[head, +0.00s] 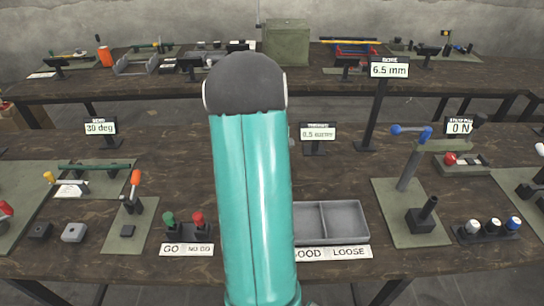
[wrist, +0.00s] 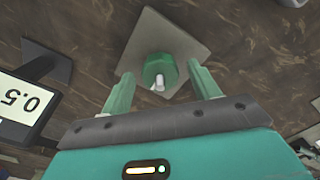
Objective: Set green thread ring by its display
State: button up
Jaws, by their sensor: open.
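In the wrist view a green thread ring (wrist: 153,67) sits on a grey square plate (wrist: 178,33), with a small pale peg or knob showing at its near side. My gripper (wrist: 161,70) is open, with one green finger on each side of the ring and a gap on both sides. I cannot tell whether the fingertips are level with the ring or above it. The display reading 0.5 (wrist: 22,103) is at the left in the wrist view. In the head view the display (head: 318,134) stands right of my arm, which hides the ring and my gripper.
A grey divided tray (head: 349,220) with GOOD and LOOSE labels lies right of my arm. Green and red plug gauges (head: 186,224) stand left of it. A lever press (head: 412,185) and the tall 6.5 mm display (head: 388,70) stand at right. A second bench is behind.

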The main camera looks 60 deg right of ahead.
notch_tip(320, 180, up, 14)
dwell(0.5)
jog(key=shift+f, duration=0.1)
dwell(0.4)
jog(key=w+a+r+n+t, duration=0.15)
jog(key=w+a, duration=0.25)
jog(key=a, duration=0.5)
jog(key=w+a+r, duration=0.3)
jog(key=a, duration=0.6)
jog(key=w+a+r+t, duration=0.1)
jog(key=w+a+r, duration=0.25)
jog(key=a, duration=0.55)
jog(key=s+a+f+n+t, duration=0.1)
jog(key=s+a, duration=0.2)
jog(key=a, duration=0.8)
jog(key=s+a+f+n+t, duration=0.1)
jog(key=s+a+t, duration=0.1)
jog(key=a, duration=0.9)
jog(key=shift+s+a+f, duration=0.2)
jog(key=shift+s+f, duration=0.15)
jog(key=shift+s, duration=0.55)
jog(key=c, duration=0.5)
jog(key=shift+d, duration=0.1)
jog(key=shift+c, duration=0.2)
